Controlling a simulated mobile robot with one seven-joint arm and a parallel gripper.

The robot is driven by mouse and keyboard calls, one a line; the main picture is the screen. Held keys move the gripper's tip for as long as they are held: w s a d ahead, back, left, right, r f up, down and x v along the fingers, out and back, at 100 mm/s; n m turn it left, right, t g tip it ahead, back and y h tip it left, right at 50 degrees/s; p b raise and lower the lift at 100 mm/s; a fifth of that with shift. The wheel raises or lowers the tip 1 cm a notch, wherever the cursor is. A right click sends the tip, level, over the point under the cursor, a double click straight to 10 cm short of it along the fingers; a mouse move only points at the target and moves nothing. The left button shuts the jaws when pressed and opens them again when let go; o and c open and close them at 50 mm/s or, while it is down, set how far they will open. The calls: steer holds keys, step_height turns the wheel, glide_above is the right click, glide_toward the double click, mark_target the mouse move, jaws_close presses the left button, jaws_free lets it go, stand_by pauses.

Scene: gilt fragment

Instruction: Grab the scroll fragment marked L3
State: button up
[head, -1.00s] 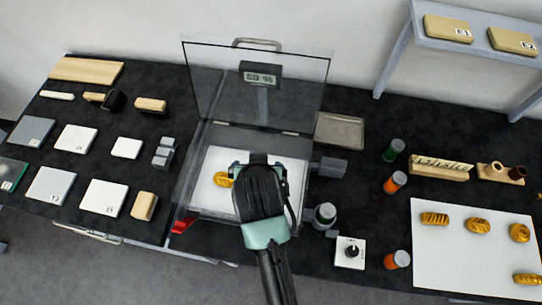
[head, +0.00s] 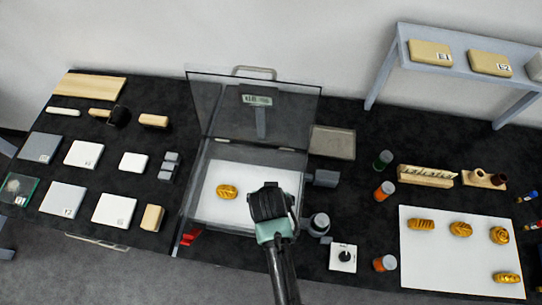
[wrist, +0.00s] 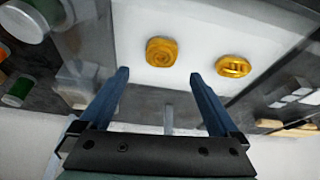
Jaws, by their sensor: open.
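My gripper (head: 271,203) is over the right part of the white pad in the clear-lidded case (head: 208,237). In the wrist view its two blue fingers (wrist: 160,78) are apart with nothing between them. A round gold piece with a spiral relief (wrist: 161,51) lies on the pad just beyond the fingertips, roughly centred between them. My gripper hides it in the head view. An oval gold piece (wrist: 233,66) lies beside it; it also shows in the head view (head: 227,191). No L3 mark is readable on any gold piece.
The case's clear lid (head: 230,110) stands open behind the pad. A white sheet (head: 440,265) at right bears several gold pieces. White tiles (head: 84,154) lie at left.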

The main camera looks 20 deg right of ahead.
steer(key=shift+s+a+p+x, duration=0.15)
steer(key=shift+p+x, duration=0.1)
steer(key=shift+x, duration=0.8)
steer(key=shift+s+a+p+x, duration=0.15)
steer(key=shift+p+x, duration=0.1)
steer(key=shift+x, duration=0.85)
steer(key=shift+w+d+f, duration=0.15)
steer(key=shift+w+f, duration=0.05)
steer(key=shift+f, duration=0.5)
steer(key=c, duration=1.4)
steer(key=shift+r, duration=0.1)
steer(key=shift+c, duration=0.2)
